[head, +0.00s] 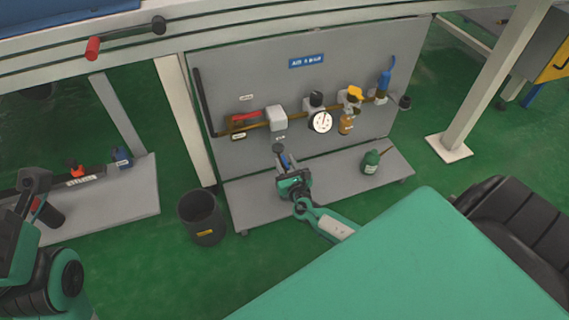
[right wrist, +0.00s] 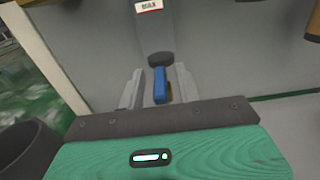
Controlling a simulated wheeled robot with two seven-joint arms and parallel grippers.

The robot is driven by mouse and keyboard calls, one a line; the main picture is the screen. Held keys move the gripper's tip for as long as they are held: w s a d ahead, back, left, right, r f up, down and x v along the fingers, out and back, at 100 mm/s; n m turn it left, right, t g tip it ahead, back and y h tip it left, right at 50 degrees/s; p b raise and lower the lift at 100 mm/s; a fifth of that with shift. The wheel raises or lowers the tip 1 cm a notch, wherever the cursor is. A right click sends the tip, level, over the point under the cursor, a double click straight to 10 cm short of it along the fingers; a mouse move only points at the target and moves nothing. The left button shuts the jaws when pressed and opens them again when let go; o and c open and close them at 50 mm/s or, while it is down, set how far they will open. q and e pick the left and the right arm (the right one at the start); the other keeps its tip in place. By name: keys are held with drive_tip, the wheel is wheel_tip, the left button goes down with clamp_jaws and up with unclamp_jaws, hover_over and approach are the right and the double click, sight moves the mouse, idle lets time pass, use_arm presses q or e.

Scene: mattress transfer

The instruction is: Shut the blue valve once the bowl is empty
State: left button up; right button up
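A small blue valve handle (right wrist: 160,85) hangs under a dark round part (right wrist: 160,58) on the grey panel; it also shows in the head view (head: 284,161). My right gripper (right wrist: 158,92) is open, with one finger on each side of the blue handle and gaps visible beside it. In the head view my right gripper (head: 286,164) reaches up to the panel. An amber bowl (head: 346,125) hangs under the pipe to the right; I cannot tell whether it holds liquid. My left gripper (head: 33,180) is at the far left, its fingers unclear.
A larger blue lever (head: 386,80) stands at the pipe's right end. A pressure gauge (head: 321,122), a red handle (head: 245,117) and a white box (head: 277,118) are on the panel. A green oil can (head: 371,161) stands on the shelf. A dark bin (head: 202,216) is at lower left.

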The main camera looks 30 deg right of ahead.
drive_tip(key=shift+w+d, duration=0.15)
drive_tip(key=shift+w, duration=0.35)
clamp_jaws()
